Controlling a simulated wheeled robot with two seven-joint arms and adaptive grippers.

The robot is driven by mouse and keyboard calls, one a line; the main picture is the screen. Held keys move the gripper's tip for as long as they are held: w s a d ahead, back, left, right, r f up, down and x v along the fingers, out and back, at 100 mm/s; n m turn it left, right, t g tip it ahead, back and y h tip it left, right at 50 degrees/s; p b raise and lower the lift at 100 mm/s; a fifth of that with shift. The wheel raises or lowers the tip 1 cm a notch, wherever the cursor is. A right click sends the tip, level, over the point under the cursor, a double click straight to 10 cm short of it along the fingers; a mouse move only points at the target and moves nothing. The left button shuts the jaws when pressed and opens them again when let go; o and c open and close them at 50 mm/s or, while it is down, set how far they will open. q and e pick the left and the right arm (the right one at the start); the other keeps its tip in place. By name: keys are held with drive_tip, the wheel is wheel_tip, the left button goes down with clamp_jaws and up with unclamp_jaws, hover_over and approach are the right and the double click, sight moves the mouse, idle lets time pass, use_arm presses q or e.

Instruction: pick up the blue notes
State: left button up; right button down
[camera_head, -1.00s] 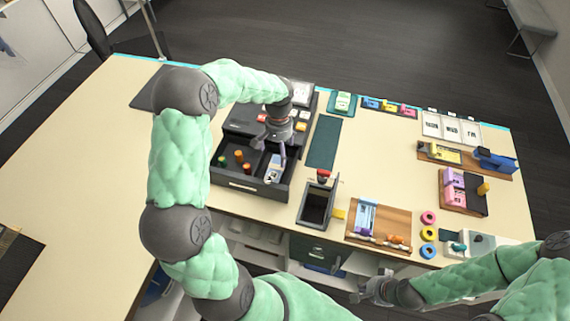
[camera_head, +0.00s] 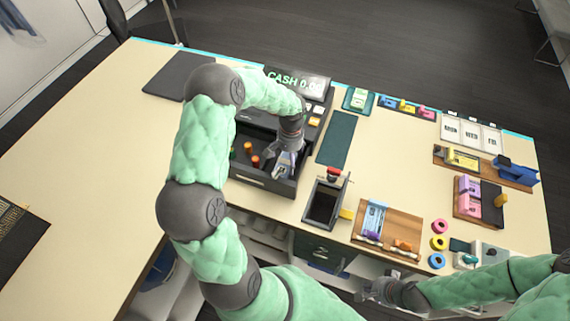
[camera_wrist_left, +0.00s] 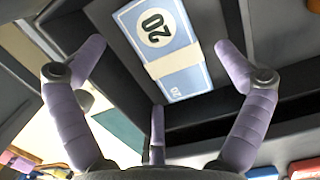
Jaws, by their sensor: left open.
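The blue notes (camera_wrist_left: 168,45) are a banded bundle marked 20, lying in a compartment of the dark cash drawer (camera_head: 262,182). In the head view my left gripper covers most of them. My left gripper (camera_head: 284,165) is over the right part of the drawer, pointing down. In the left wrist view its purple fingers (camera_wrist_left: 160,95) are spread wide around the bundle, with nothing between them; I cannot tell if any touches it. My right gripper (camera_head: 370,291) is low at the front of the counter, too small to judge its opening.
Orange, red and green rolls (camera_head: 250,157) lie in the drawer's left compartment. The cash register (camera_head: 297,84) stands behind. A black open box (camera_head: 322,205) and a wooden tray (camera_head: 405,228) with a blue bundle (camera_head: 375,217) are to the right.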

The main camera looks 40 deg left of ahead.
use_arm(q)
drive_tip(key=shift+f, duration=0.85)
drive_tip(key=c, duration=1.1)
wheel_tip(320, 180, up, 10)
wheel_tip(320, 180, up, 5)
drive_tip(key=p, duration=0.4)
hover_over(288, 163)
drive_tip(key=shift+d, duration=0.1)
